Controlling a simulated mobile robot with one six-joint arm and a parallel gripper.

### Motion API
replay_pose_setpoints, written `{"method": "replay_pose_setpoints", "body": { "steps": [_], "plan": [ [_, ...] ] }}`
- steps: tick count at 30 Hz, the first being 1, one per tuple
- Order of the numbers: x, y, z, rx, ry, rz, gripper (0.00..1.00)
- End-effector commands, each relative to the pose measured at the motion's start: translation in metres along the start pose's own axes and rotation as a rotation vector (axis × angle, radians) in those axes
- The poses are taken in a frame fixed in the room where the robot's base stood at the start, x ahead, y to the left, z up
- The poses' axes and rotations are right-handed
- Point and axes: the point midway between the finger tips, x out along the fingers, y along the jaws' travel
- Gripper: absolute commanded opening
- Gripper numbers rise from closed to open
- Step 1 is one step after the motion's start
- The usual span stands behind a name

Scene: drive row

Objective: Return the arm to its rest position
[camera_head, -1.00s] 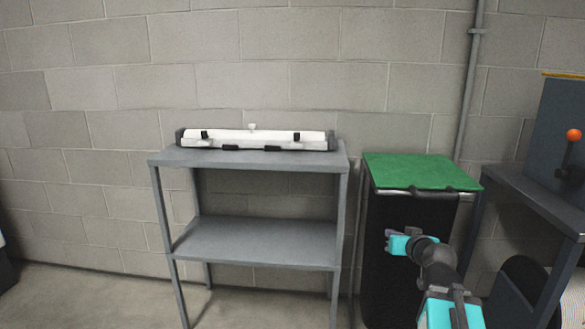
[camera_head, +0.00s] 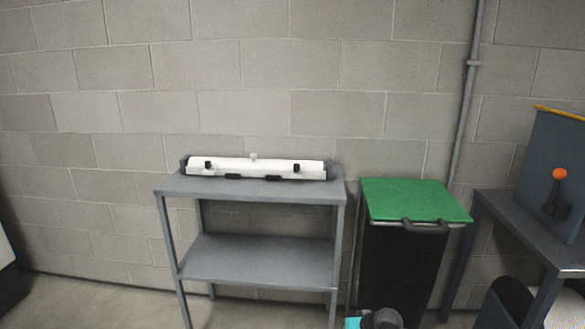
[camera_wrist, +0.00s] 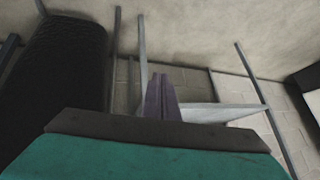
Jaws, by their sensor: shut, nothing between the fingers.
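My gripper (camera_wrist: 160,93) shows in the wrist view as two dark purple fingers pressed together, with nothing between them. Behind them are the dark bar and teal body of my wrist. In the head view only a small teal and black part of my arm shows at the bottom edge, in front of the dark bin; the fingers cannot be made out there. The gripper is apart from the shelf and the bin.
A grey two-level shelf (camera_head: 240,262) holds a long white device (camera_head: 255,168) on top. A dark bin (camera_head: 395,262) with a green lid (camera_head: 412,200) stands right of it. A grey table (camera_head: 540,238) at far right carries a panel with an orange-knobbed lever (camera_head: 557,190).

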Motion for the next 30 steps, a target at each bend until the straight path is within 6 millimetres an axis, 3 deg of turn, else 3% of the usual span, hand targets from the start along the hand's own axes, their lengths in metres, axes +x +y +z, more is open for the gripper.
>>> {"method": "replay_pose_setpoints", "body": {
  "steps": [16,30],
  "plan": [
    [0.0,-0.044,0.149,0.002,-0.377,-0.024,0.0],
    [-0.043,-0.063,0.292,0.008,-0.731,0.007,0.0]
  ]
}}
